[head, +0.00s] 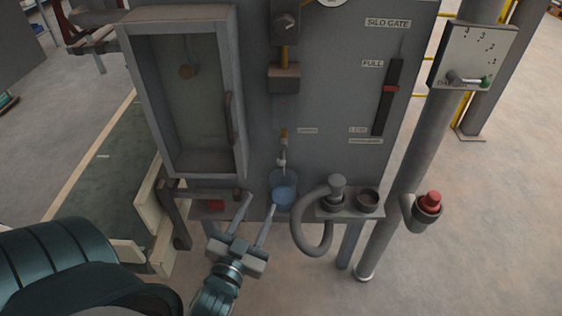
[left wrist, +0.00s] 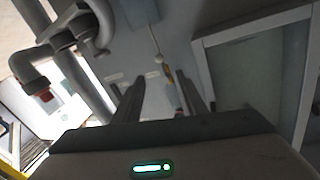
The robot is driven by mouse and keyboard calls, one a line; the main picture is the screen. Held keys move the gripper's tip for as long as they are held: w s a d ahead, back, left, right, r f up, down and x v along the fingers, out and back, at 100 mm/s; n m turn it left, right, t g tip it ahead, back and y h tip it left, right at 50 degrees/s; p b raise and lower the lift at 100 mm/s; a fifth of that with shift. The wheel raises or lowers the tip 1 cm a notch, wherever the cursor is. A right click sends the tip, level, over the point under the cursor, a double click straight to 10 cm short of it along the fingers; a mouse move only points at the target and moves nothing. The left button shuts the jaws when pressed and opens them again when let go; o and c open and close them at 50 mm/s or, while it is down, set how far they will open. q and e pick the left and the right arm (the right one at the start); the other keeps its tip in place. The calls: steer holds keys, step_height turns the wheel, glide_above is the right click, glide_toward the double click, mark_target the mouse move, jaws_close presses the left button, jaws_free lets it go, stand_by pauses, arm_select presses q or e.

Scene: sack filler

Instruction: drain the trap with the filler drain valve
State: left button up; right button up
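The filler drain valve, a small brass-coloured fitting (head: 283,136) with a pale tip, hangs at the lower middle of the grey panel. A dim, bluish clear part above it (head: 285,110) looks like the trap; its contents cannot be made out. A blue cup (head: 284,192) stands under the valve. My left gripper (head: 259,203) is open and empty, in front of and below the valve, left of the cup. In the left wrist view the brass fitting (left wrist: 168,76) shows beyond and between the open fingers, apart from them. My right gripper is out of view.
A framed glass door (head: 190,100) stands left of the valve. A red-marked slider (head: 389,90) is on the panel.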

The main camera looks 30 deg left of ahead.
mark_target(281, 162)
arm_select(q)
steer(key=shift+w, duration=0.1)
